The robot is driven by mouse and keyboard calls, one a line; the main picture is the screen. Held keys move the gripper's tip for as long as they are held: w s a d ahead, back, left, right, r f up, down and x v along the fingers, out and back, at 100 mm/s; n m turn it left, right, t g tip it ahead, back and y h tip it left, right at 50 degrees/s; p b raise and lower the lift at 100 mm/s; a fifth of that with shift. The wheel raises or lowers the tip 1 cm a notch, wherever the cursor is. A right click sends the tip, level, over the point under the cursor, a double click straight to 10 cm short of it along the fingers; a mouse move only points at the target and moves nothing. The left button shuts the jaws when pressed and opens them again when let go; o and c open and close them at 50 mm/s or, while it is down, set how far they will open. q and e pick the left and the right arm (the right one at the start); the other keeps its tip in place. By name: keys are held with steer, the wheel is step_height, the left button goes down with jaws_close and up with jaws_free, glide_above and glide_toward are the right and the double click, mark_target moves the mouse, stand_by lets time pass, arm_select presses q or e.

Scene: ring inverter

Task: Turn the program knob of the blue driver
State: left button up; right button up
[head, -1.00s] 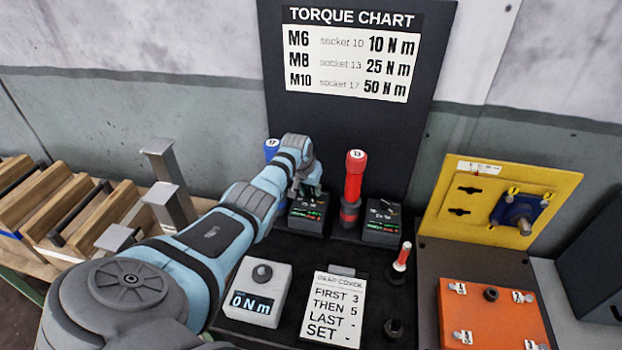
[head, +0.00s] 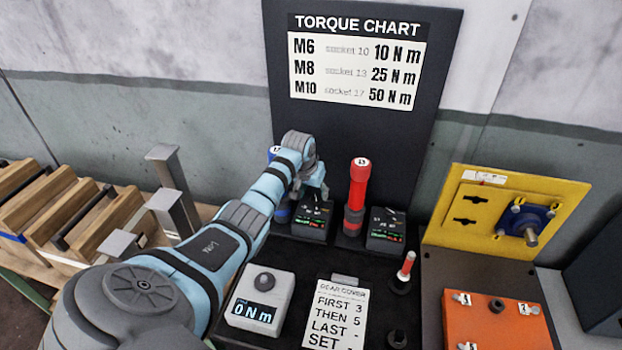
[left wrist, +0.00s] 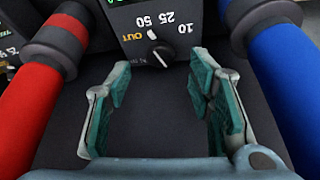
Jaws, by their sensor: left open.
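The blue driver (head: 274,153), labelled 17, stands upright at the back of the bench, partly hidden by my left arm. It also shows at the right of the left wrist view (left wrist: 285,85). Its dark program box (head: 311,222) sits beside it. The black program knob (left wrist: 163,56) has a white mark and sits by the upside-down labels 10, 25, 50 and OUT. I cannot tell clearly which label it points at. My left gripper (left wrist: 161,78) is open, its fingertips apart on either side of the knob, not visibly touching it. My right gripper is out of view.
A red driver (head: 357,185), labelled 13, stands right of the box, with a second box (head: 387,228) beside it. A torque chart (head: 354,68) is on the back panel. In front are a 0 N m tester (head: 260,298) and a gear cover card (head: 337,313).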

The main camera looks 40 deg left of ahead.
arm_select(q)
steer(key=v, duration=0.8)
steer(key=shift+w, duration=0.1)
